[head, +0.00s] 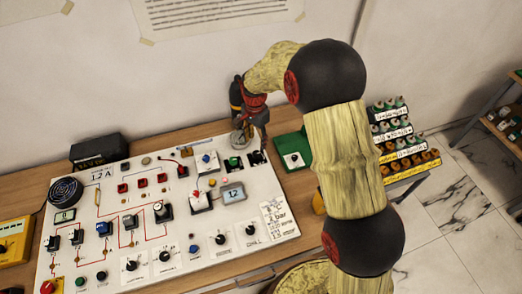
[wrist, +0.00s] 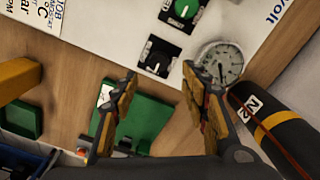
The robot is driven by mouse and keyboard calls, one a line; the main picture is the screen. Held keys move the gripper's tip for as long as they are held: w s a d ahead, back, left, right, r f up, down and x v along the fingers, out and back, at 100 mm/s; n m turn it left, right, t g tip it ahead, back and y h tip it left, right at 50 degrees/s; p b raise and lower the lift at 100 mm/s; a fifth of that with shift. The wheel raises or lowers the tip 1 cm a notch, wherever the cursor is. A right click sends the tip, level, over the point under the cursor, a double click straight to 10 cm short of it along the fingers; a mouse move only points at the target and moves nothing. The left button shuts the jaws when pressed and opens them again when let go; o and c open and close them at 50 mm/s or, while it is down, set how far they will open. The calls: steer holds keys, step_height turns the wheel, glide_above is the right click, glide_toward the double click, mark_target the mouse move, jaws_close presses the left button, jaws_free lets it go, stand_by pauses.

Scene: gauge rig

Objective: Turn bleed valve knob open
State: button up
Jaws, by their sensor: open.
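My gripper (wrist: 160,76) is open and empty, with its fingertips apart on either side of a black knob (wrist: 157,56) in the wrist view. The knob sits on a dark square mount at the panel's corner, and appears beyond the fingertips; contact is not visible. A green knob (wrist: 184,9) is farther up on the same panel. A round dial gauge (wrist: 220,64) is beside the right finger. In the head view my gripper (head: 251,140) hangs over the panel's back right corner, near the green knob (head: 234,162). The labels are too small to tell which knob is the bleed valve.
The white instrument panel (head: 215,245) carries several other knobs, switches and wires. A green box (head: 291,152) stands right of the panel. A black cylinder with a yellow band (wrist: 283,130) is close to my right finger. A stepped rack (head: 405,150) stands farther right.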

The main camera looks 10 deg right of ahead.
mark_target(257, 153)
steer(key=shift+d+f, duration=0.1)
steer(key=shift+f, duration=0.15)
step_height(257, 153, down, 7)
steer(key=shift+f+b, duration=0.15)
steer(key=shift+b, duration=0.15)
steer(key=shift+c, duration=1.3)
steer(key=c, duration=0.9)
